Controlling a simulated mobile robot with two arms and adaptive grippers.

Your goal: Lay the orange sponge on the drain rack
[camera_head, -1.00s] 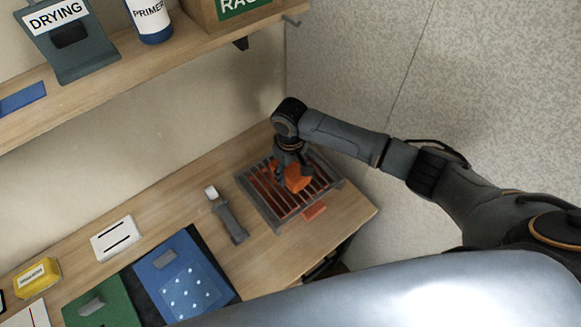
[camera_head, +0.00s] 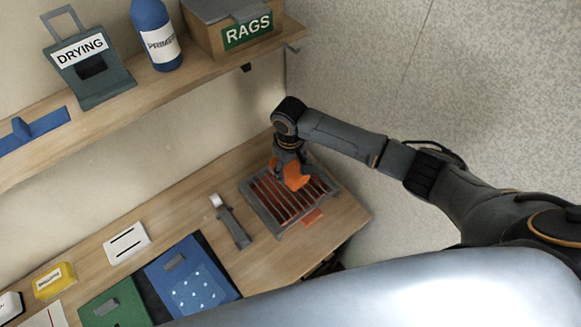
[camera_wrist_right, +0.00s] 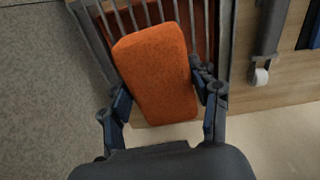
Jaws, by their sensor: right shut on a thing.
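The orange sponge (camera_head: 297,176) is in my right gripper (camera_head: 284,172), over the drain rack (camera_head: 262,216). In the right wrist view the sponge (camera_wrist_right: 157,75) lies between the two fingers of the right gripper (camera_wrist_right: 163,100), with the bars of the rack (camera_wrist_right: 93,42) behind it. I cannot tell whether the sponge touches the bars. The rack is a grey frame with slats over an orange-red base, near the right end of the wooden worktop. My left gripper is not in view.
A grey-handled tool (camera_head: 232,221) lies just left of the rack. A blue pad (camera_head: 190,278), a green pad (camera_head: 113,304), a white slotted block (camera_head: 127,243) and a yellow block (camera_head: 54,281) lie further left. A shelf (camera_head: 180,86) with a rags box (camera_head: 236,28) runs above.

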